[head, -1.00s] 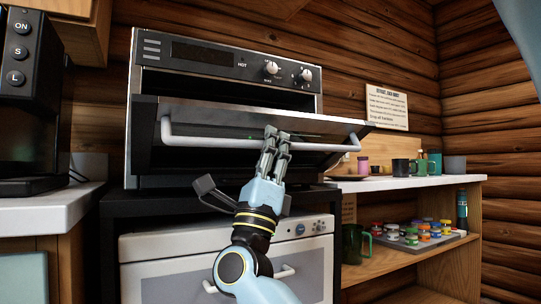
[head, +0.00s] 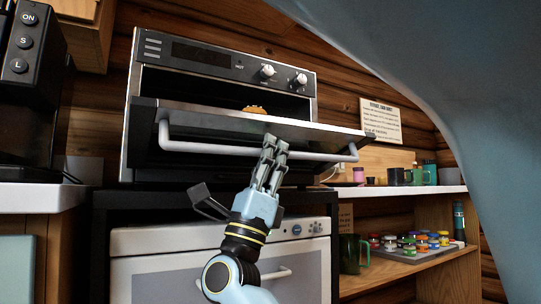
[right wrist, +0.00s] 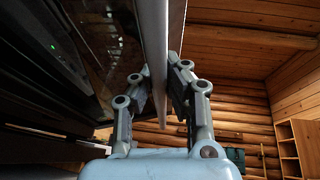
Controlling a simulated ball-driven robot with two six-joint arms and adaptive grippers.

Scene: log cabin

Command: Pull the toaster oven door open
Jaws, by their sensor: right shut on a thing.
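The toaster oven (head: 205,58) is a steel and black box on a dark stand. Its door (head: 215,119) is partly open, hinged low and tilted out at the top. A pale bar handle (head: 205,148) runs across the door's front. My right gripper (head: 274,147) is shut on the handle right of its middle. In the right wrist view, the two fingers (right wrist: 160,85) stand on either side of the handle (right wrist: 153,35). Through the gap above the door, a brown food item (head: 254,110) shows inside the oven. My left gripper is not in view.
A white oven (head: 160,242) stands below the toaster oven, behind my right arm. A black machine (head: 30,90) stands at the left. A wooden shelf (head: 415,262) with mugs and several colourful jars is at the right. A large blue-grey part of mine covers the upper right.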

